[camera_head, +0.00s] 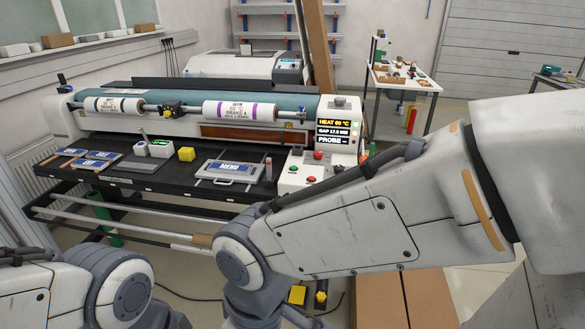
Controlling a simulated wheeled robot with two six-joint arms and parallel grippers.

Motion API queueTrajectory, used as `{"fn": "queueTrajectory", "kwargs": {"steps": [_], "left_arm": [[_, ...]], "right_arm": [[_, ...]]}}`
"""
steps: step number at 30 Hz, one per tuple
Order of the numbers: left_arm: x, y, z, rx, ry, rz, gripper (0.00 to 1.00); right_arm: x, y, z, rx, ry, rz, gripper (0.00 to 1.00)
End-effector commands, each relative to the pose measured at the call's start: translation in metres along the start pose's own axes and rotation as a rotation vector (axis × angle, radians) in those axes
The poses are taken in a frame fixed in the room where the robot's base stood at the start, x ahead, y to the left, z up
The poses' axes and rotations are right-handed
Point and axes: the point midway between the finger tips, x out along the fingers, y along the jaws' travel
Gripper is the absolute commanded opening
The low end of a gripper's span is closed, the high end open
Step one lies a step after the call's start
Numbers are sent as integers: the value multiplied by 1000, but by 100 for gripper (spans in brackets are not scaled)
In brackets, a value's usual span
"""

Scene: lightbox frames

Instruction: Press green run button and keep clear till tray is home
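A small green button (293,168) is on the white control panel (302,187) at the right end of a long laminating machine. A red button (311,180) is beside it, and another red one (318,155) sits above. A grey tray (200,174) with a sheet marked MENU (231,168) lies on the black front bed, left of the panel. My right arm crosses from the right edge to the lower middle, in front of the panel's lower right. My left arm shows at the lower left. Both grippers are out of the picture.
The display (336,130) reads HEAT 60 °C, GAP and PROBE. Printed rolls (240,110) lie along the machine. A yellow block (186,154), a white box (160,148) and blue cards (72,152) are on the bed (130,180). A cardboard box (380,301) stands at lower right.

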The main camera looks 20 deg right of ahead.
Motion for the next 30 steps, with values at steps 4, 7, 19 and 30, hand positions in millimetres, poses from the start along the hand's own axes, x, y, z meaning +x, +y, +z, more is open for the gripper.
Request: {"fn": "queueTrajectory", "kwargs": {"steps": [4, 7, 19, 30], "left_arm": [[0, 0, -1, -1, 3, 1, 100], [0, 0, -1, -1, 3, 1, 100], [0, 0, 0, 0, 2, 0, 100], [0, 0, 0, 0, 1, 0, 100]], "right_arm": [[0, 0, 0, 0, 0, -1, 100], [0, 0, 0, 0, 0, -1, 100], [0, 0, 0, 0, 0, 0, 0], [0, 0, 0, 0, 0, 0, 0]]}}
